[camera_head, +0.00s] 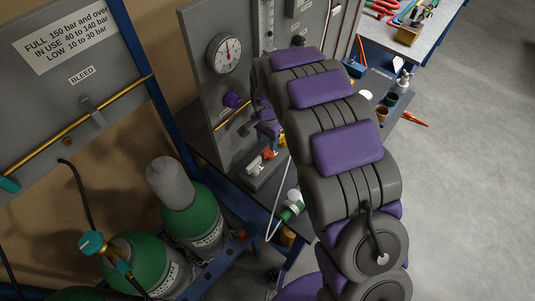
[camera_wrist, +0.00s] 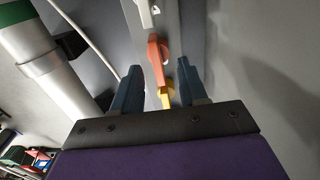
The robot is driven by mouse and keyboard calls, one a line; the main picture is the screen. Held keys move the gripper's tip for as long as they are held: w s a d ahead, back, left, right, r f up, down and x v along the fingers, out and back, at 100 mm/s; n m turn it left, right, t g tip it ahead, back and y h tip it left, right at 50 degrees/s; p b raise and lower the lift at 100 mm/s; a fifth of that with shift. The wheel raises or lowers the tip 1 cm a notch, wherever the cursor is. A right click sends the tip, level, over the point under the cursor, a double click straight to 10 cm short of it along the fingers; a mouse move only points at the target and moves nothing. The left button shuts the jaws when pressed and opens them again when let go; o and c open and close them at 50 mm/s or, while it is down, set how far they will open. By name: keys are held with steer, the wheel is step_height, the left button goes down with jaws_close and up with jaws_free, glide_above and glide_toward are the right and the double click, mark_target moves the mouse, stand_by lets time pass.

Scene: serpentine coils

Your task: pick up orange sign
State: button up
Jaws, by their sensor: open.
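The orange sign (camera_wrist: 156,50) stands in a row on a grey strip in the wrist view, with a white piece (camera_wrist: 147,12) beyond it and a yellow piece (camera_wrist: 167,97) nearer. My gripper (camera_wrist: 158,66) is open, its two blue fingers apart. The orange sign shows between and just beyond the fingertips, and nothing is clearly held. The yellow piece shows between the fingers; I cannot tell whether they touch it. In the head view the orange sign (camera_head: 269,154) is small beside the white piece (camera_head: 254,165), close below my gripper (camera_head: 270,134). My arm hides part of that area.
An upright grey panel with a gauge (camera_head: 224,53) and a purple knob (camera_head: 236,100) stands close beside the gripper. A green and white cylinder (camera_head: 291,205) lies near the row. Green gas bottles (camera_head: 190,215) stand lower left. Open floor (camera_head: 470,170) lies to the right.

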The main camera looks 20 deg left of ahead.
mark_target(268, 148)
steer(key=shift+d+f, duration=0.15)
steer(key=shift+f, duration=0.05)
steer(key=f, duration=0.1)
steer(key=f+b, duration=0.1)
steer(key=f, duration=0.2)
steer(key=shift+w+d+f, duration=0.15)
steer(key=shift+w+d, duration=0.05)
steer(key=shift+d, duration=0.05)
steer(key=shift+a+f, duration=0.15)
steer(key=shift+f, duration=0.05)
steer(key=shift+a, duration=0.2)
steer(key=shift+d+r, duration=0.1)
steer(key=shift+d, duration=0.15)
steer(key=c, duration=0.5)
steer(key=shift+c, duration=1.2)
steer(key=shift+r, duration=0.1)
